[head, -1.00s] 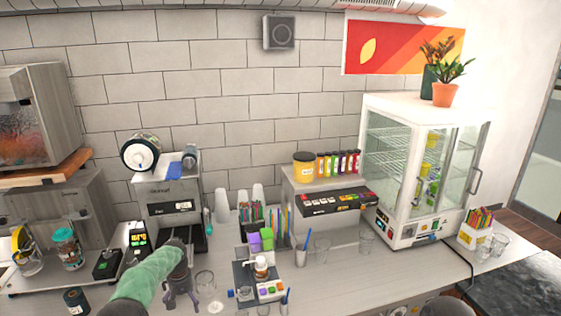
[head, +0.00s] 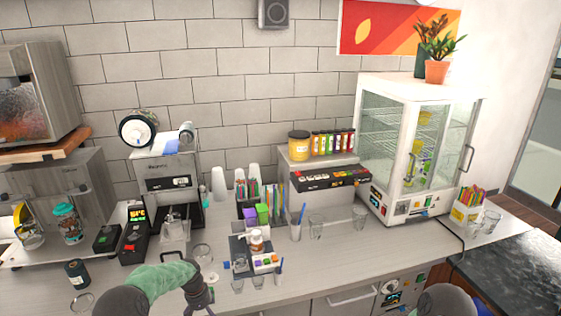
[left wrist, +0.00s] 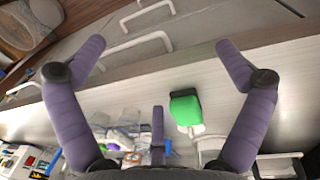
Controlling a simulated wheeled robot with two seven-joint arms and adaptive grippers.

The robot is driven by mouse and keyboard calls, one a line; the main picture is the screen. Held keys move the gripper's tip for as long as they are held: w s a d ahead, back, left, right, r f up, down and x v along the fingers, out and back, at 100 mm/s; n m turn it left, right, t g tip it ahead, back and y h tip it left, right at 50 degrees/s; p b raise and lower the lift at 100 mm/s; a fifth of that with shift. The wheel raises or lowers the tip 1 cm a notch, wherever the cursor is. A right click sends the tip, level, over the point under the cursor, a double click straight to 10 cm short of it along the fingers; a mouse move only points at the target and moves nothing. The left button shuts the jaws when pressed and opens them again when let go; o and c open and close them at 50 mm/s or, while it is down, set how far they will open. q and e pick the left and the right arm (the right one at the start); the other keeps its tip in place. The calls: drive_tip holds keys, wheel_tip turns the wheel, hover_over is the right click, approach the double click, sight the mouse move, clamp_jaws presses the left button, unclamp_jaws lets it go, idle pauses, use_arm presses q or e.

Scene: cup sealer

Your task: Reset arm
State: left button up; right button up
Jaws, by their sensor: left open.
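The cup sealer (head: 167,172) stands against the back wall with a film roll (head: 138,128) on top. A clear cup (head: 171,219) sits in a holder drawn out at its front. My left gripper (head: 200,302) is low at the counter's front edge, in front of and to the right of the sealer, apart from the cup. In the left wrist view its purple fingers (left wrist: 160,48) are spread wide with nothing between them. My right gripper is not in view.
A glass (head: 203,254) stands just behind my left gripper. The condiment stand (head: 254,252) is to its right. Dark boxes (head: 133,243) stand left of the sealer. A glass display cabinet (head: 410,150) is at the right. The counter's front right (head: 340,262) is clear.

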use_arm(q)
drive_tip(key=s+d+f+h+b, duration=0.1)
drive_tip(key=s+d+f+b, duration=0.25)
drive_tip(key=f, duration=0.35)
drive_tip(key=s+d+f+b, duration=0.2)
drive_tip(key=s+d+f, duration=0.15)
drive_tip(key=f, duration=0.25)
drive_tip(key=s+d+f+b, duration=0.3)
drive_tip(key=s+f+b, duration=0.1)
drive_tip(key=s, duration=0.5)
drive_tip(key=s+d+f+m+h+b, duration=0.1)
drive_tip(key=s+d+f+b, duration=0.2)
drive_tip(key=s, duration=0.7)
drive_tip(key=s+d+f+b, duration=0.3)
drive_tip(key=s+f+b, duration=0.3)
drive_tip(key=s+f, duration=0.2)
drive_tip(key=shift+s+d+f+h, duration=0.25)
drive_tip(key=shift+s+d+h, duration=0.05)
drive_tip(key=shift+s, duration=0.95)
